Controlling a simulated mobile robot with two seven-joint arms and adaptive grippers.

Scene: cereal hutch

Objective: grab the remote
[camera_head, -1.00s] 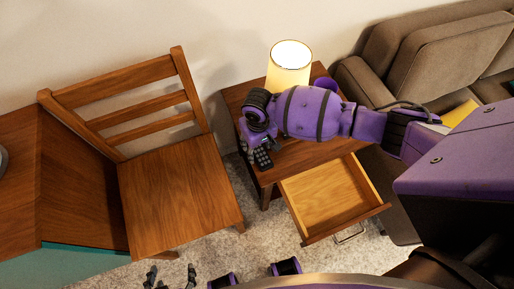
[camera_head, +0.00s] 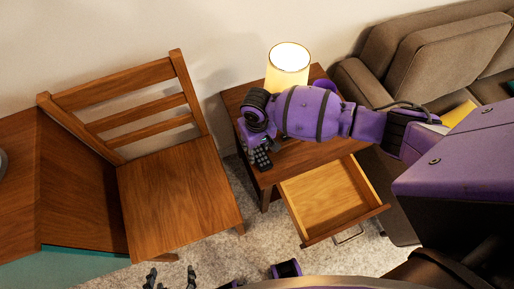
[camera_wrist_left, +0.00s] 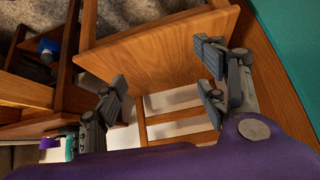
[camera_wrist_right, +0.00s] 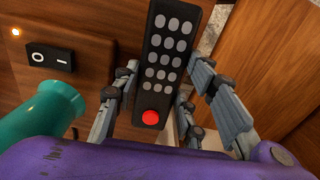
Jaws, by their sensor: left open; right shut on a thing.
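The remote (camera_wrist_right: 165,60) is black with grey buttons and one red button. In the right wrist view it lies between the fingers of my right gripper (camera_wrist_right: 160,100), which is shut on it. In the head view the remote (camera_head: 263,158) shows at the left edge of the side table (camera_head: 295,158), partly hidden by my right gripper (camera_head: 256,150). I cannot tell whether it still touches the tabletop. My left gripper (camera_head: 171,278) is open and empty at the bottom of the head view. Its spread fingers also show in the left wrist view (camera_wrist_left: 165,90).
A lit lamp (camera_head: 288,68) stands at the table's back. An open, empty drawer (camera_head: 328,198) juts from the table front. A wooden chair (camera_head: 175,190) stands left, a sofa (camera_head: 440,60) right.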

